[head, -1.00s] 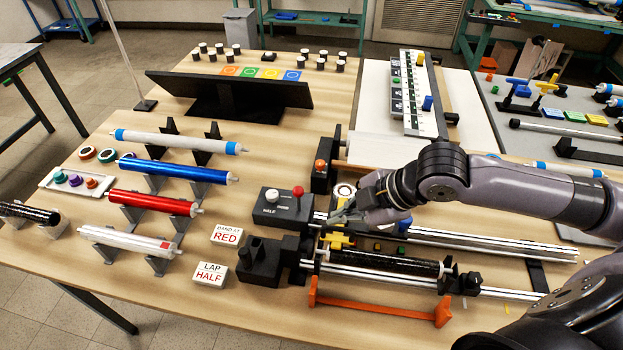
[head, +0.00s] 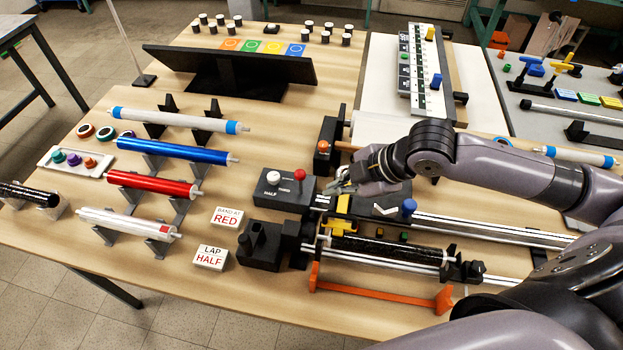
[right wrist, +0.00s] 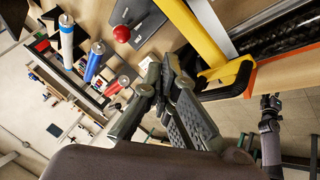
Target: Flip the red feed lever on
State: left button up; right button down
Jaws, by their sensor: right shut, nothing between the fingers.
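The red ball-topped lever (head: 299,174) stands on a black box (head: 285,197) marked HALF, beside a white knob (head: 273,177). The red ball also shows in the right wrist view (right wrist: 122,33), above and left of the fingertips. My right gripper (head: 338,187) is shut and empty, just right of the lever and apart from it, over the near end of the rail carriage. Its closed fingers show in the right wrist view (right wrist: 160,65). My left gripper is out of the head view; a small gripper, seemingly it, shows in the right wrist view (right wrist: 270,104), its jaws unclear.
A yellow bracket (head: 341,228) and a black tube (head: 390,249) lie along the rails near my right gripper. Several coloured tubes rest on stands further left.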

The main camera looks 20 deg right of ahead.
aim_at(300, 183)
pick_arm(q)
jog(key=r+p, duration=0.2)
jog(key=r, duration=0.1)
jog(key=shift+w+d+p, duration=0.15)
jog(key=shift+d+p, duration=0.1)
jog(key=shift+p, duration=0.15)
pick_arm(e)
jog(key=w+a+f, duration=0.3)
jog(key=w+f, duration=0.2)
jog(key=w, duration=0.2)
jog(key=shift+f, duration=0.2)
jog(key=shift+d, duration=0.1)
